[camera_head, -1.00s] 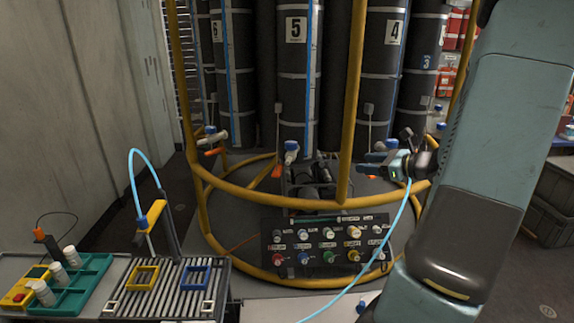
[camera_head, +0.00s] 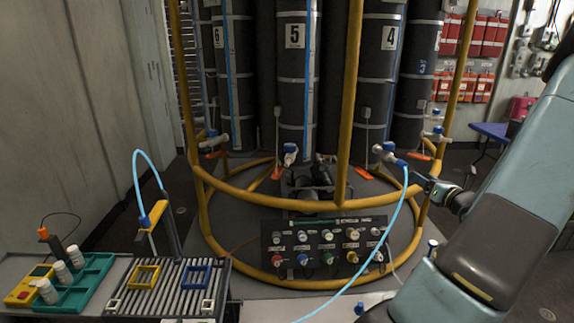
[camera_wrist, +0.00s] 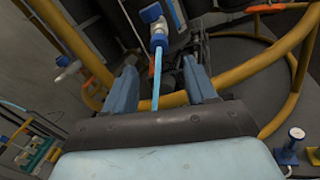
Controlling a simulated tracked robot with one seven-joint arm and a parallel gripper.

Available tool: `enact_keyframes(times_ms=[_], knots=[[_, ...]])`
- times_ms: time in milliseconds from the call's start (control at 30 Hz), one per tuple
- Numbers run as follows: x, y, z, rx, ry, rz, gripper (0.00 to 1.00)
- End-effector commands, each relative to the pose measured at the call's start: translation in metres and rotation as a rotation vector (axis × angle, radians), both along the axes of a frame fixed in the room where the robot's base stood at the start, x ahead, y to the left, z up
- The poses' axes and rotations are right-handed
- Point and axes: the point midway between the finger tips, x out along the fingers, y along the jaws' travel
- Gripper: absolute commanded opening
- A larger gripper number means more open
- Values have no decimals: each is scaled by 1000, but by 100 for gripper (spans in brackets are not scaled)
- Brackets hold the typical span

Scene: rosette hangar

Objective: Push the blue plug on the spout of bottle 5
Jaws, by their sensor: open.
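Bottle 5 (camera_head: 295,70) is a tall dark cylinder at centre in the head view. Its spout (camera_head: 290,156) is a small white fitting low on its front, with an orange lever (camera_head: 277,173) beside it. My gripper (camera_head: 424,181) is open, right of and below that spout. In the wrist view the hose runs between my spread jaws (camera_wrist: 158,82), apart from both, up to a blue connector (camera_wrist: 158,42).
Yellow rails (camera_head: 346,100) ring the bottles, one upright standing between bottles 5 and 4. A knob panel (camera_head: 325,250) stands below. A slatted rack (camera_head: 170,282) and green tray (camera_head: 85,285) are at lower left. A small blue-topped item (camera_head: 359,308) lies on the bench edge.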

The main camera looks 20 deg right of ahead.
Motion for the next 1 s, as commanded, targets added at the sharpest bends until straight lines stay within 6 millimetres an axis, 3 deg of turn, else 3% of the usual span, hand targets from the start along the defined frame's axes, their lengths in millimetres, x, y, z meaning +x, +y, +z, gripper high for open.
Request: enact_keyframes(times_ms=[267, 700, 1000], knots=[[9, 1, 0, -2, 0, 3, 56], [61, 4, 0, -2, -1, 6, 56], [86, 4, 0, -2, 1, 3, 56]])
